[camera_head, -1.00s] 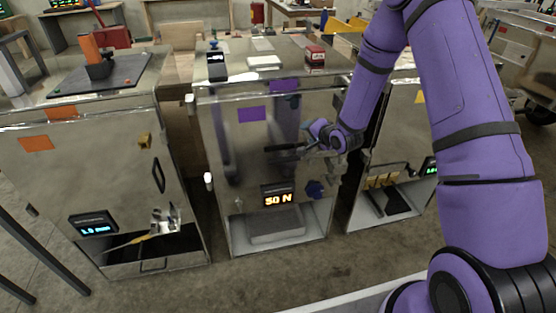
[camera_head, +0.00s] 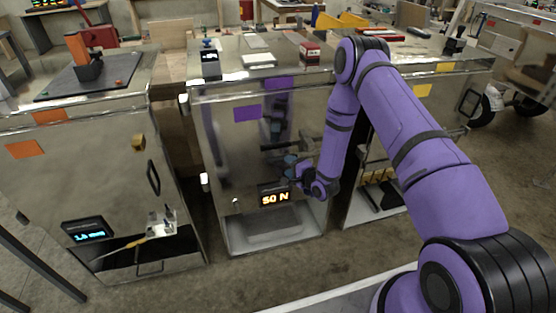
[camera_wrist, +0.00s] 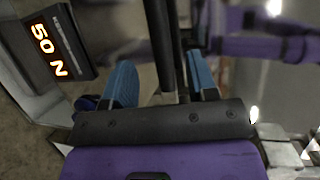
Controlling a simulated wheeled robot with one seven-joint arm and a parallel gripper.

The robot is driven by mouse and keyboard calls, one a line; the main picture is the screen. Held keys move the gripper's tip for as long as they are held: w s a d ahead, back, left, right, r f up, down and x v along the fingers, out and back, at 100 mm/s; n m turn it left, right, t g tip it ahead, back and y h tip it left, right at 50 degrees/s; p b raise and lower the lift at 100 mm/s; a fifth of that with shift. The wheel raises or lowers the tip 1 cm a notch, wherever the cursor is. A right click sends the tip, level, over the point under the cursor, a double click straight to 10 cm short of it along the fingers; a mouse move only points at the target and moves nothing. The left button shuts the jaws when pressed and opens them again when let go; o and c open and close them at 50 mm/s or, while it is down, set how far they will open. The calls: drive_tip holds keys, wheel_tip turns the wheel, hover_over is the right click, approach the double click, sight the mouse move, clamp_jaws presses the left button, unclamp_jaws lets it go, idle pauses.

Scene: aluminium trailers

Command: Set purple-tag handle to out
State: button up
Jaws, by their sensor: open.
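The middle metal cabinet (camera_head: 225,170) carries a purple tag (camera_head: 247,112) on its shiny front. A dark bar handle (camera_head: 275,148) lies roughly level below and right of the tag, partly hidden by my arm. My gripper (camera_head: 284,164) is close to the cabinet front, at or just under the handle. In the wrist view my gripper (camera_wrist: 161,84) has its two blue fingers apart. The dark bar (camera_wrist: 157,35) runs between them, with a second dark line beside it that may be its reflection. I cannot tell whether a finger touches the bar.
A display reading 50 N (camera_head: 274,197) sits just below my gripper and also shows close by in the wrist view (camera_wrist: 45,50). An orange-tag cabinet (camera_head: 100,170) stands left, a yellow-tag cabinet (camera_head: 440,105) right. Small items lie on the middle cabinet's top.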

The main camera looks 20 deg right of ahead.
sight(281, 160)
drive_tip(key=x, duration=0.7)
drive_tip(key=shift+w+f, duration=0.1)
drive_tip(key=shift+w, duration=0.05)
clamp_jaws()
